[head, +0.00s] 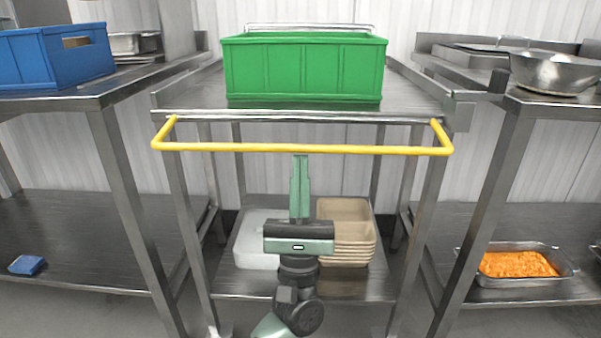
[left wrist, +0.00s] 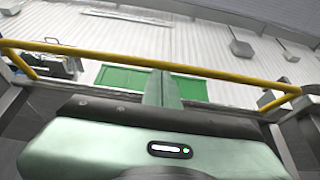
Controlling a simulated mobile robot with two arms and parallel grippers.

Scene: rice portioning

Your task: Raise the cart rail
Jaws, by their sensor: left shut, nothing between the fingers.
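The yellow cart rail (head: 230,147) runs across the front of the steel cart, just below its top shelf in the picture. Its bent ends reach back to the cart's front corners. In the left wrist view the rail (left wrist: 90,54) crosses the whole picture. My left gripper (head: 300,160) is shut and empty, fingers pointing up, at about the middle of the rail. Its tips (left wrist: 160,76) end right at the bar's lower edge; I cannot tell whether they touch it. My right gripper is not in view.
A green crate (head: 305,68) stands on the cart's top shelf (head: 185,97). Tan trays (head: 345,232) and a white container (head: 252,240) sit on its lower shelf. Steel tables flank the cart, with a blue crate (head: 55,58) left and a metal bowl (head: 553,72) right.

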